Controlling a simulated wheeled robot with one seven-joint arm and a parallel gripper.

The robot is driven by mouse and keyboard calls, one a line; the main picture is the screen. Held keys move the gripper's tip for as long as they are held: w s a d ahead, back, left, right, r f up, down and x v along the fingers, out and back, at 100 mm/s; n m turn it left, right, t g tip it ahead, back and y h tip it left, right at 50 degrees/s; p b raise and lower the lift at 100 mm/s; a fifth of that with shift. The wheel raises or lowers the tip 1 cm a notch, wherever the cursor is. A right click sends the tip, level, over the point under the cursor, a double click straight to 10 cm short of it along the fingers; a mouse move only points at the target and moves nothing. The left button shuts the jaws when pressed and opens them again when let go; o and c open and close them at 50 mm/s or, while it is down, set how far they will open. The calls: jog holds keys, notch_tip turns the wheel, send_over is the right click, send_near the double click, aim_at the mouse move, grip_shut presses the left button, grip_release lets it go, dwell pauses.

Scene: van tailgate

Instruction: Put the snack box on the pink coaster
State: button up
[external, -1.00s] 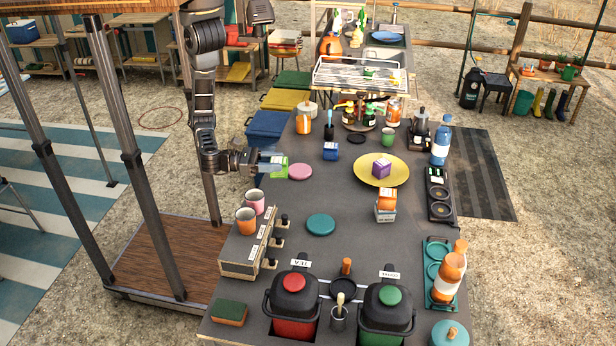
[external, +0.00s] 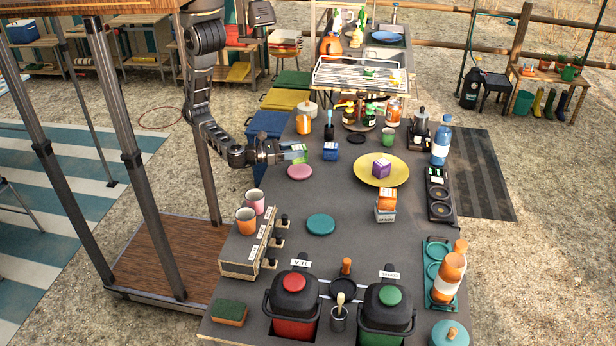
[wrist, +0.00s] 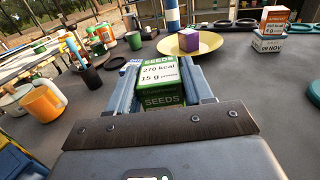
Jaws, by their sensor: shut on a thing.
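The snack box is a small green and white box labelled SEEDS (wrist: 160,75). My gripper (external: 296,152) is shut on it, with a finger on each side of the box in the wrist view. In the external view the box (external: 299,155) is held just beyond the pink coaster (external: 299,172), and seems to be above the counter; its exact height is hard to tell. The pink coaster is a flat round disc lying bare on the counter. It does not show in the wrist view.
A blue box (external: 331,151) stands close to the right of my gripper. A yellow plate (external: 366,178) with a purple box (external: 381,167) lies further right. A teal coaster (external: 320,225) and two cups (external: 246,221) are nearer. The counter around the pink coaster is clear.

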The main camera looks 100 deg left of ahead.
jog(key=shift+w+f, duration=0.1)
jog(key=shift+f, duration=1.95)
jog(key=shift+a+f, duration=0.1)
jog(key=shift+f, duration=0.05)
jog(key=o, duration=1.1)
jog(key=b+v, duration=0.1)
jog(key=v, duration=1.1)
jog(key=shift+b, duration=0.3)
